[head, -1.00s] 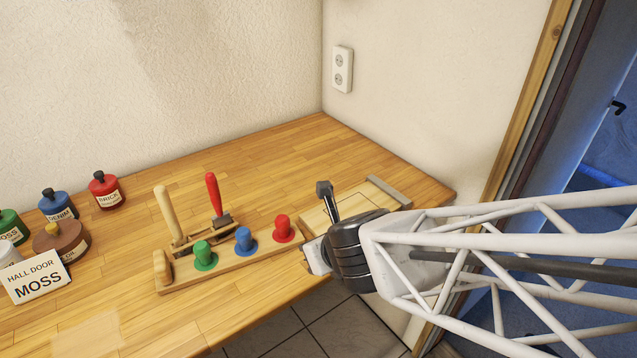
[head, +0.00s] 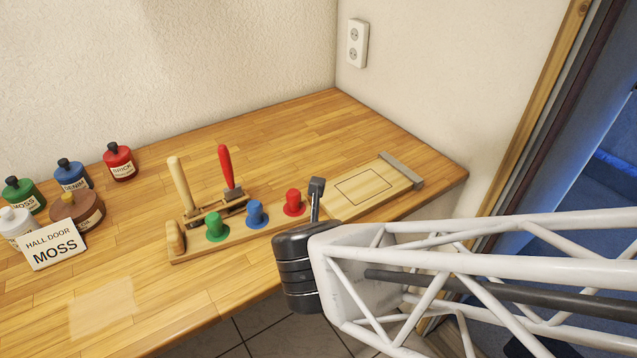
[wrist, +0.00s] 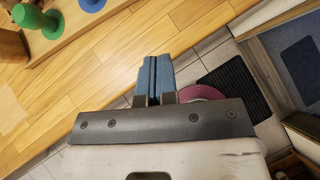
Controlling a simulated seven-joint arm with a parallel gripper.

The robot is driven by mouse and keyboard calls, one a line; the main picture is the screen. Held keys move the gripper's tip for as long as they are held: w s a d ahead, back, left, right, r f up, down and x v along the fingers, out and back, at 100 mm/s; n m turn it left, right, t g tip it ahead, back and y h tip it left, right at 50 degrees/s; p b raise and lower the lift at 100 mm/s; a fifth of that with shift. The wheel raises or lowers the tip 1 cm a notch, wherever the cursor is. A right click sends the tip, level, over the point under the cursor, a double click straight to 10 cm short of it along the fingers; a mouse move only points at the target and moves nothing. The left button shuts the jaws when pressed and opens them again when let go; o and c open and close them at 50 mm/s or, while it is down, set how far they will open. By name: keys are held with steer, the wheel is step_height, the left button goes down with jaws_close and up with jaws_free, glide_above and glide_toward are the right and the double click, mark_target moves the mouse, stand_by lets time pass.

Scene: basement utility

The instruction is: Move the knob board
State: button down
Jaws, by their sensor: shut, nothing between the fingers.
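The knob board (head: 190,256) is a long light wooden board lying on the table near its front edge. It carries a green knob (head: 216,227), a blue knob (head: 256,214) and a red knob (head: 294,203). In the wrist view the green knob (wrist: 38,20) and part of the blue knob (wrist: 92,4) show at the upper left. In the head view my wrist hides the fingers, just in front of the board's right end.
A wooden panel with a dark outlined rectangle (head: 364,190) and a grey end strip (head: 401,170) lies right of the board. Two upright handles, cream (head: 180,185) and red (head: 226,167), stand behind it. Several labelled jars and a MOSS sign (head: 54,244) are left. The table's back is clear.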

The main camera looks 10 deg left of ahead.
mark_target(302, 216)
steer(key=shift+w, duration=0.1)
stand_by(0.3)
steer(key=shift+x, duration=4.9)
steer(key=shift+w+a, duration=0.3)
steer(key=shift+w, duration=0.6)
steer(key=shift+w+a, duration=0.35)
steer(key=shift+w, duration=0.6)
steer(key=shift+w, duration=0.1)
steer(key=shift+w+a+f, duration=0.1)
steer(key=shift+w+a, duration=0.05)
steer(key=shift+w, duration=0.35)
steer(key=shift+w+a, duration=0.2)
steer(key=shift+w, duration=0.3)
steer(key=shift+s, duration=0.2)
steer(key=shift+s+d, duration=0.3)
steer(key=shift+s, duration=0.55)
steer(key=shift+s+d, duration=0.3)
steer(key=shift+s, duration=0.55)
steer(key=v, duration=1)
